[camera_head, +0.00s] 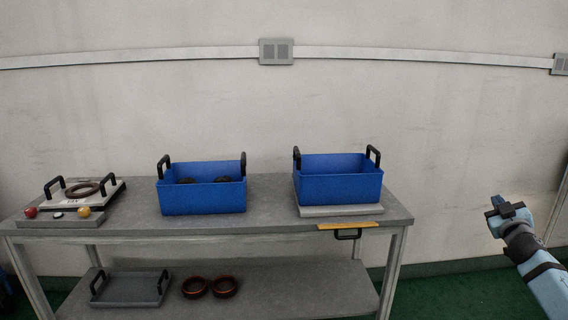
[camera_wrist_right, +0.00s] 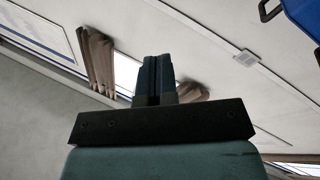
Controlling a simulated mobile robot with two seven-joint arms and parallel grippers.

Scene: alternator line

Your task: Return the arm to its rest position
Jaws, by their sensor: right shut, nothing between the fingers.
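My right gripper (camera_head: 494,212) is at the right of the head view, raised in the air to the right of the table and apart from it. In the right wrist view its two fingers (camera_wrist_right: 155,75) are together, with nothing between them. The right arm (camera_head: 546,282) comes in from the lower right corner. My left gripper does not show clearly in the head view; only a small bluish part shows at the lower left edge.
The grey table (camera_head: 270,222) holds a blue crate (camera_head: 204,196) with dark parts, another blue crate (camera_head: 340,186) on a grey plate, and a white tray (camera_head: 112,189) with a ring. Its lower shelf holds a grey tray (camera_head: 130,300) and copper rings (camera_head: 195,287). The wall (camera_head: 460,120) stands behind.

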